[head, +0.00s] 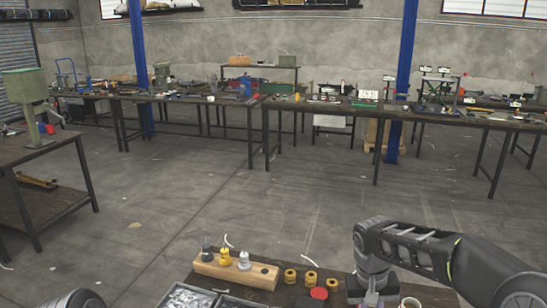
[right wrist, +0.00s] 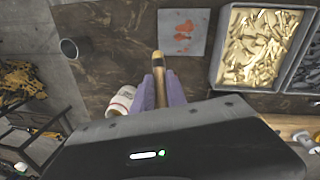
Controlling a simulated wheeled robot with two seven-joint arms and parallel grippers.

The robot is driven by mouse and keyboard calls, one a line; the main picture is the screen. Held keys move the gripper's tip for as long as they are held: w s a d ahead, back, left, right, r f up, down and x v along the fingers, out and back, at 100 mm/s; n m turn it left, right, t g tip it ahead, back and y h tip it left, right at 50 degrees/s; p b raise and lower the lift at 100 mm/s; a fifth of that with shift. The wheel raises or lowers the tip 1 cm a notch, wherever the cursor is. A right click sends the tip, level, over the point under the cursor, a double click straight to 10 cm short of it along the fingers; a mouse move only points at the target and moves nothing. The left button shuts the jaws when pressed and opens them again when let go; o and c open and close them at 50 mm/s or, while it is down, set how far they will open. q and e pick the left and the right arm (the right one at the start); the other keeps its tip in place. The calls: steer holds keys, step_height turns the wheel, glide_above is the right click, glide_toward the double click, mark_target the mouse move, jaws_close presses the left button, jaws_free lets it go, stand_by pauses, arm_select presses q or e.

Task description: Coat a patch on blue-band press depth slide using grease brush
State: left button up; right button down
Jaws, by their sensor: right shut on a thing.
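My right gripper (right wrist: 160,88) is shut on a slim brush (right wrist: 161,66) with a wooden-coloured handle and a dark band, above the near bench. In the head view, my right gripper (head: 372,294) is at the bottom edge, and the brush cannot be made out there. A grey square sheet (right wrist: 201,20) with orange-red smears lies beyond the brush tip. Small presses (head: 432,95) with signs stand on the far right bench; no blue band or depth slide can be made out. My left gripper is out of view; part of my left arm shows at bottom left.
The near bench (right wrist: 110,32) carries a tray of brass pieces (right wrist: 260,45), a dark cup (right wrist: 70,47) and a white jar (right wrist: 121,99). In the head view, a wooden block (head: 225,270) with bottles stands there. A green machine (head: 22,85) is at left. The floor between is open.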

steer(key=shift+n, duration=0.5)
steer(key=a, duration=0.2)
steer(key=a+f, duration=0.1)
steer(key=a, duration=0.1)
steer(key=shift+s+f, duration=0.1)
steer(key=shift+f, duration=0.1)
step_height(320, 180, up, 5)
steer(key=shift+r, duration=0.1)
